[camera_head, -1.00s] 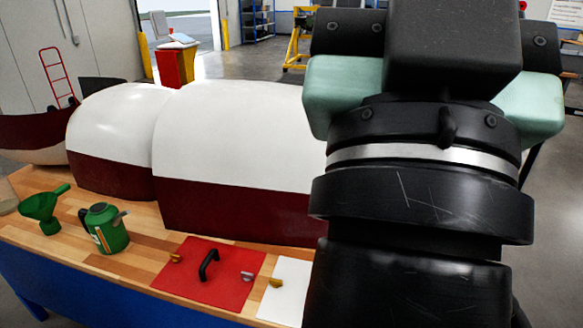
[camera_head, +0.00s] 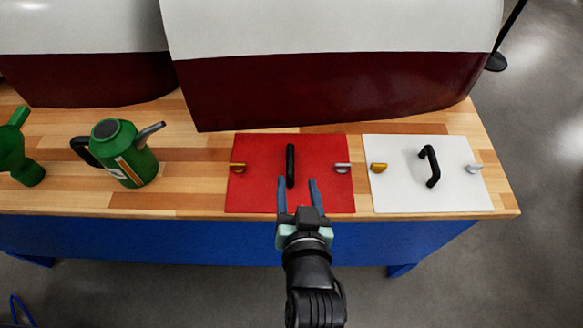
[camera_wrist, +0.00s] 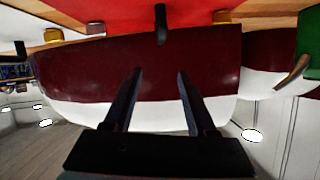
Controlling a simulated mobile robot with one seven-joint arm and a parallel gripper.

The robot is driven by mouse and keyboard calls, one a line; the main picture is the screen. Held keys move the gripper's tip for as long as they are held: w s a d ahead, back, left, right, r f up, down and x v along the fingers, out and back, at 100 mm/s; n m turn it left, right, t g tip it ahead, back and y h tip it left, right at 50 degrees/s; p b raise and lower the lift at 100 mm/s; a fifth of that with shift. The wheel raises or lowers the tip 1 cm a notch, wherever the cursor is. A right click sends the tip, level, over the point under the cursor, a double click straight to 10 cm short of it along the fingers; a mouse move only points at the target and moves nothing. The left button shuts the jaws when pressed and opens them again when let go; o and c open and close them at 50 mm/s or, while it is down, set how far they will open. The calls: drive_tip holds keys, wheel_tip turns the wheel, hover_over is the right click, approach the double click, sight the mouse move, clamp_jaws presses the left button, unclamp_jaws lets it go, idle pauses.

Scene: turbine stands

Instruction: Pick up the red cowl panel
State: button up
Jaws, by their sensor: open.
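The red cowl panel (camera_head: 262,190) lies flat on the wooden bench top. It has a black bar handle (camera_head: 290,165) in its middle, a gold latch at its left edge and a silver latch at its right. My gripper (camera_head: 298,182) is open and empty, with its blue fingers over the panel's front half, near the handle's front end. In the wrist view the red panel (camera_wrist: 120,18) and its handle (camera_wrist: 161,22) show at the top, ahead of and apart from the open fingers (camera_wrist: 158,75).
A white panel (camera_head: 450,195) with a black handle lies just right of the red one. A green oil can (camera_head: 130,165) and a green funnel (camera_head: 18,150) stand to the left. Large white and maroon cowls (camera_head: 330,85) block the bench's back. Bare wood lies between the can and the red panel.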

sight(291, 161)
drive_tip(key=shift+w+a+f, duration=0.1)
drive_tip(key=shift+a+f, duration=0.05)
drive_tip(key=shift+f, duration=0.45)
drive_tip(key=shift+w+a+f, duration=0.1)
drive_tip(key=shift+a+f, duration=0.05)
drive_tip(key=shift+f, duration=0.4)
drive_tip(key=x, duration=0.5)
drive_tip(key=shift+w+d+f, duration=0.1)
drive_tip(key=shift+w+f, duration=0.05)
drive_tip(key=shift+w, duration=0.05)
drive_tip(key=shift+b+x, duration=0.3)
drive_tip(key=shift+x, duration=2.8)
drive_tip(key=shift+f, duration=0.15)
drive_tip(key=shift+s, duration=0.1)
clamp_jaws()
